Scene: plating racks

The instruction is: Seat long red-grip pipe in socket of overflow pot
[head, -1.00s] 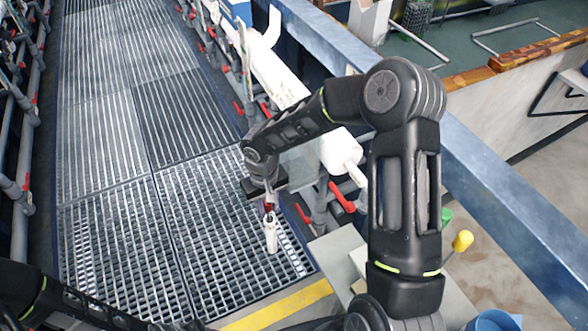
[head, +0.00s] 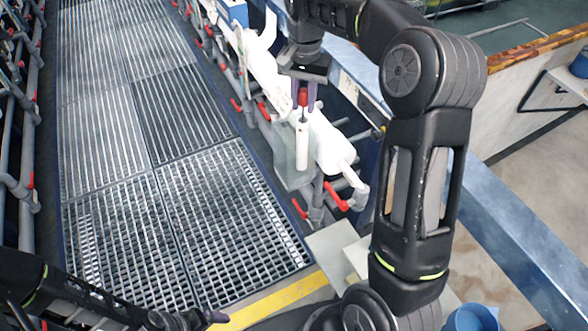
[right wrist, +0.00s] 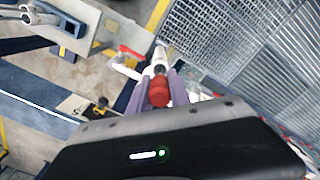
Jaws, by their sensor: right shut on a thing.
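My right gripper (head: 303,97) is shut on the red grip (head: 303,96) of a white pipe (head: 302,148), which hangs nearly upright below the fingers. In the right wrist view the gripper (right wrist: 158,84) holds the red grip (right wrist: 158,93), and the white pipe (right wrist: 159,58) points away from the camera. A translucent grey pot (head: 282,165), probably the overflow pot, stands behind the pipe in the head view. I cannot tell whether the pipe's lower end is above, in front of or inside it; its socket is not visible. My left gripper (head: 200,319) is low at the bottom edge, its jaw opening unclear.
Red-handled valves (head: 337,197) and grey pipework run along the rack beside the blue beam (head: 480,225). The grated walkway (head: 215,220) at left is clear.

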